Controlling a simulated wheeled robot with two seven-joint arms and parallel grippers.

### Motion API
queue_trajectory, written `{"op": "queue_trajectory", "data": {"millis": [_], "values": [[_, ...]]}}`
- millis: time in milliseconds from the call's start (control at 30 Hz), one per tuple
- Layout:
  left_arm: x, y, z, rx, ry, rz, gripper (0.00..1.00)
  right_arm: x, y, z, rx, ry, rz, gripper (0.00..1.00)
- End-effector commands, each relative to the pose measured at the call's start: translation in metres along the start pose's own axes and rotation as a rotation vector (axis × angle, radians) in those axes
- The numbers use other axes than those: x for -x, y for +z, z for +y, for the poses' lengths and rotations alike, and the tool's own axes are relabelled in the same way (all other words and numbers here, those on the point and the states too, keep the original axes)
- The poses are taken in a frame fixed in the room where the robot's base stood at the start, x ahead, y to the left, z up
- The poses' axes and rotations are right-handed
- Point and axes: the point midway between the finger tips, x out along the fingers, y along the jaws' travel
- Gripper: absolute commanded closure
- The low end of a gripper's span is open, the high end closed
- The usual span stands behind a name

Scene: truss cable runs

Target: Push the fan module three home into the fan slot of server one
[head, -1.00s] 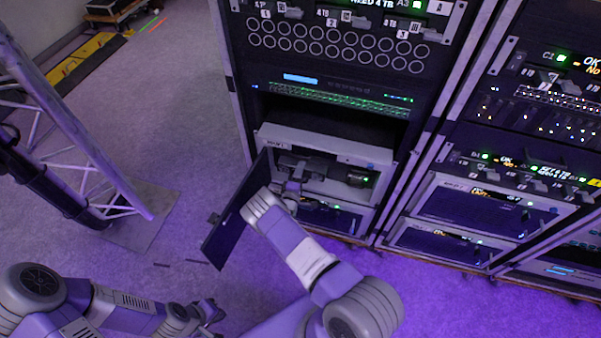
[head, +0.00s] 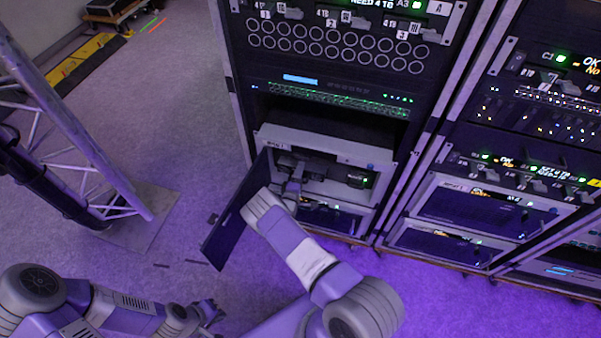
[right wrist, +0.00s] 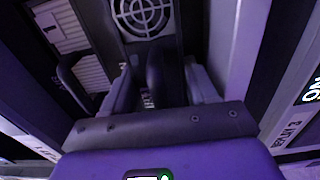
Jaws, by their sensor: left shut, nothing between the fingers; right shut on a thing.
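Server one (head: 340,146) is the pale-framed unit low in the middle rack, with its dark front door (head: 235,215) swung open to the left. My right gripper (head: 293,187) is at the opening, shut on the fan module (right wrist: 143,17). In the right wrist view the module shows a round grille, and a dark upright part of it (right wrist: 165,78) stands between my fingers. The fan slot itself is mostly hidden by the gripper and module, so I cannot tell how deep the module sits. My left gripper (head: 213,313) is shut and empty, low over the floor.
Another server (head: 333,217) sits just below the opening. A second rack (head: 540,120) stands close on the right. A truss tower (head: 75,110) stands at the left, with clear carpet between it and the racks. The open door is close beside my right arm.

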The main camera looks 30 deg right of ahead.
Motion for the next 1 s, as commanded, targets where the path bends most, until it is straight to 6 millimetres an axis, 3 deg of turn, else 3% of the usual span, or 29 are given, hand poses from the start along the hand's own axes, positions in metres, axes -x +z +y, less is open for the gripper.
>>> {"op": "queue_trajectory", "data": {"millis": [600, 1000], "values": [[0.0001, 0.0000, 0.0000, 0.000, 0.000, 0.000, 1.00, -0.0097, -0.0006, 0.0024, -0.002, 0.013, 0.000, 1.00], [0.0001, 0.0000, 0.0001, 0.000, 0.000, 0.000, 1.00, -0.0032, -0.0007, 0.0025, 0.000, 0.012, 0.000, 1.00]]}}
